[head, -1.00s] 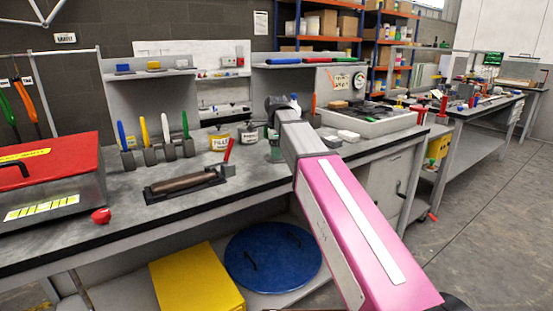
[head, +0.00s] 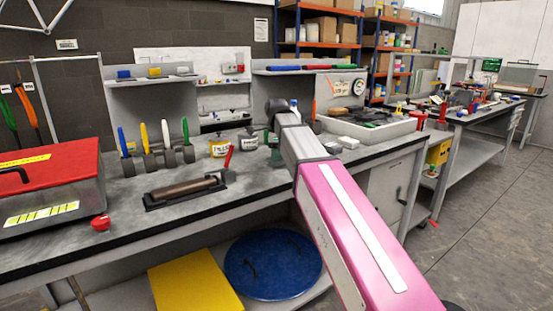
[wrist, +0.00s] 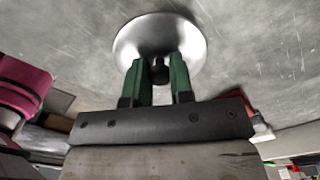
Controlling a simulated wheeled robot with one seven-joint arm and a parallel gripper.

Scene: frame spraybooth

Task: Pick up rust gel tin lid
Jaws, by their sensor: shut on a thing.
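In the wrist view, the lid (wrist: 130,45) is a round, shiny silver disc with a small black knob (wrist: 160,72) at its middle. My gripper (wrist: 160,75) has green fingers, one on each side of the knob, and is shut on it. In the head view, my gripper (head: 270,136) is over the back of the bench, partly behind my own arm. The lid cannot be made out clearly there. A small dark green object (head: 277,157) shows just below my gripper; I cannot tell whether it is the tin.
A yellow-labelled pot (head: 219,147) and a white-labelled pot (head: 248,141) stand left of my gripper.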

